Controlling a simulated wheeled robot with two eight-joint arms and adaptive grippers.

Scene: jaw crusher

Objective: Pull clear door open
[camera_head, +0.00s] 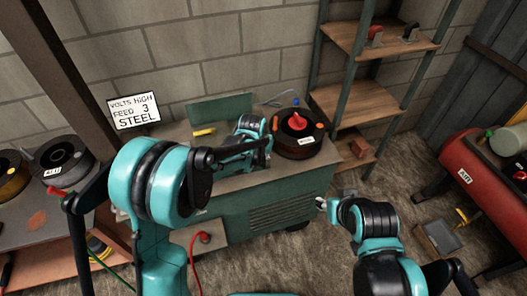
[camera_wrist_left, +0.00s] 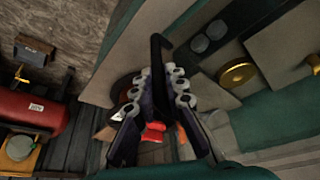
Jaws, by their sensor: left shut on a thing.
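In the left wrist view, my left gripper (camera_wrist_left: 159,82) has its two grey-tipped fingers on either side of a dark upright bar (camera_wrist_left: 156,52), which looks like a handle, and is shut on it. In the head view, my left gripper (camera_head: 262,146) shows small and dark above the top of the green cabinet (camera_head: 285,205), partly hidden by its own wrist. I cannot make out a clear pane or its edges in either view. My right gripper (camera_head: 321,203) shows small beside the cabinet's right side. I cannot tell its finger state.
A black spool with a red hub (camera_head: 297,132) stands on the cabinet top. A yellow item (camera_head: 204,132) lies to its left. A wooden shelf (camera_head: 365,100) stands at the back right. A red tank (camera_head: 470,170) is at far right. Floor is free before the shelf.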

